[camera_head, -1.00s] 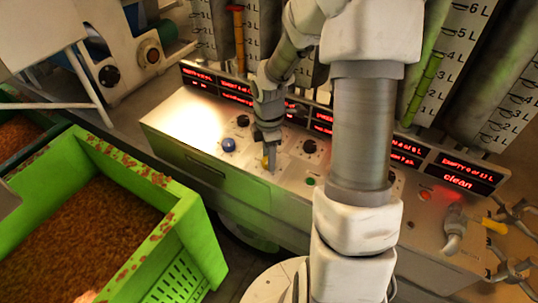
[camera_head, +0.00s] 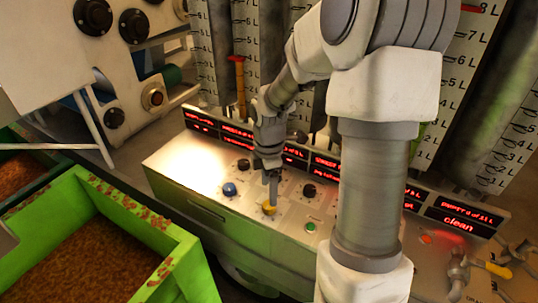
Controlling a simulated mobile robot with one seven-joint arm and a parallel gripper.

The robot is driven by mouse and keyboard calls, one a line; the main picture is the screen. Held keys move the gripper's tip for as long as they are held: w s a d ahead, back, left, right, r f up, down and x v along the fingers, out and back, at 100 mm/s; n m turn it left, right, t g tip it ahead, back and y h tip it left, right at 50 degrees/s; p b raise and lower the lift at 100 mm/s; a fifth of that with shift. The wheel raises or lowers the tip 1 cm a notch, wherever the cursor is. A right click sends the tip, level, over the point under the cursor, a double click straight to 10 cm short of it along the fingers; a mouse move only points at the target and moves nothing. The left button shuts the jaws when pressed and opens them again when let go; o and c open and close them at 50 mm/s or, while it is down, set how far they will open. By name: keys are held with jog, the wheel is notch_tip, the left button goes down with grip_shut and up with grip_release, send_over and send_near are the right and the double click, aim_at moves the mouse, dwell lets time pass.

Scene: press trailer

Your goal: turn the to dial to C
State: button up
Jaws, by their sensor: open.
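A silver control panel (camera_head: 196,210) stands ahead, with several knobs on its sloped top. A black dial (camera_head: 309,190) sits right of my gripper, and another black dial (camera_head: 243,164) sits to its upper left. A yellow knob (camera_head: 269,209) lies right at the fingertips, and a blue knob (camera_head: 229,189) is to their left. The dial labels are too small to read, so I cannot tell which is the to dial or where it points. My gripper (camera_head: 271,196) points down at the yellow knob, open; I cannot tell whether it touches it.
A green button (camera_head: 310,227) and a red light (camera_head: 427,238) are on the panel. Red-lit displays (camera_head: 465,212) line its back, before tall level gauges. A green crate (camera_head: 190,265) with brown contents stands at front left. Pipes with a yellow-handled valve (camera_head: 498,270) are at right.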

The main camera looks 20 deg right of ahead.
aim_at(269, 205)
notch_tip(269, 205, up, 12)
jog(key=p, duration=0.1)
jog(key=shift+f, duration=0.25)
